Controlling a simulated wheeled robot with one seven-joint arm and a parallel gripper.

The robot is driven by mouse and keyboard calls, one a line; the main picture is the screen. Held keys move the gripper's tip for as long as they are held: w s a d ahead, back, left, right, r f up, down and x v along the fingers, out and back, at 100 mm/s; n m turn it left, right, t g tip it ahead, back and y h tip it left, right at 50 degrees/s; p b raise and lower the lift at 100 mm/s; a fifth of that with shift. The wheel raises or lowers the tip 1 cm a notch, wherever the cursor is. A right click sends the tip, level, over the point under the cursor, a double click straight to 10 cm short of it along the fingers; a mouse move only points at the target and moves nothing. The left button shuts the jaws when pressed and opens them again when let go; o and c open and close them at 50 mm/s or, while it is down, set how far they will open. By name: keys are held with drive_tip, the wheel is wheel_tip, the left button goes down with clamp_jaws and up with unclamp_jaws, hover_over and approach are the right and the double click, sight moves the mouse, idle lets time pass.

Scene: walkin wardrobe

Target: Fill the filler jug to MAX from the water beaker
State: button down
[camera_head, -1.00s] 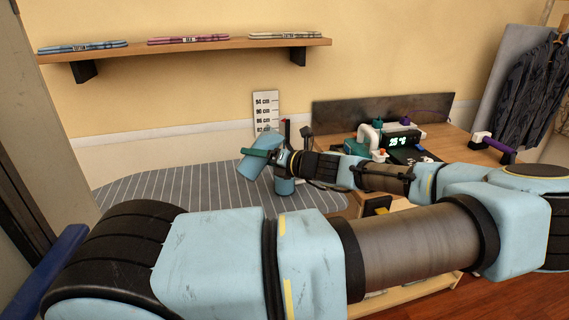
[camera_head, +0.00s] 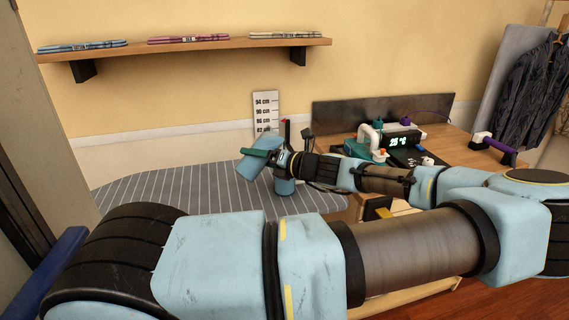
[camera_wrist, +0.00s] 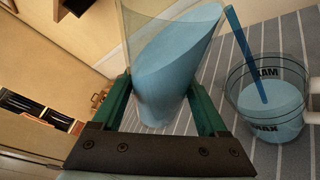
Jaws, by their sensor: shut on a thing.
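My gripper (camera_wrist: 165,105) is shut on the water beaker (camera_wrist: 178,50), a clear vessel with blue water, held tilted above the ironing surface. In the head view the beaker (camera_head: 257,168) is tipped above and left of the filler jug (camera_head: 284,187). In the wrist view a blue stream (camera_wrist: 246,55) runs from the beaker's lip into the filler jug (camera_wrist: 230,72). The jug is clear, upright, with a pale handle and MAX lettering on its near and far sides. Blue water partly fills it. The far MAX lettering shows above the water surface; the exact level against the mark is unclear.
The jug stands on a grey striped board (camera_head: 150,190). A measuring scale (camera_head: 265,110) stands behind it against the wall. A wooden bench (camera_head: 455,150) at right carries a device with a lit display (camera_head: 398,141). A wall shelf (camera_head: 200,48) holds folded cloths.

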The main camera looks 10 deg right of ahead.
drive_tip(key=shift+s+a+f+m+y+b, duration=0.1)
drive_tip(key=shift+a+f+m+y+b, duration=0.15)
drive_tip(key=shift+f+m+b, duration=0.75)
idle(1.5)
drive_tip(key=shift+r+y+b, duration=0.2)
drive_tip(key=shift+y+b, duration=0.05)
drive_tip(key=shift+b, duration=0.85)
idle(1.4)
drive_tip(key=shift+r, duration=0.1)
